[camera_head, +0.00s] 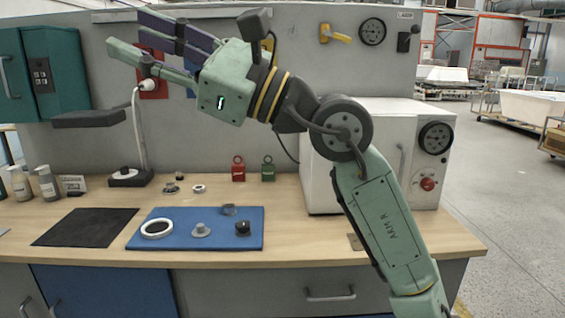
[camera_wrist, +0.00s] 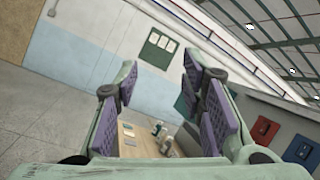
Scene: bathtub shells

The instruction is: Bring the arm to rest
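My gripper (camera_head: 128,32) is raised high over the workbench (camera_head: 285,235), at the upper left of the head view, with its fingers pointing left. In the wrist view its purple-padded fingers (camera_wrist: 162,75) stand apart with nothing between them, so it is open and empty. My arm comes up from the lower right, bends in front of the white oven-like box and reaches left. The wrist camera looks out over a far wall and the roof, tilted.
A blue mat (camera_head: 185,243) holds several small parts, including a white ring (camera_head: 157,228). A black mat (camera_head: 85,227), a lamp (camera_head: 138,130), bottles (camera_head: 47,183) and red and green tags (camera_head: 238,169) are on the bench. A green cabinet (camera_head: 67,70) hangs near the fingers.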

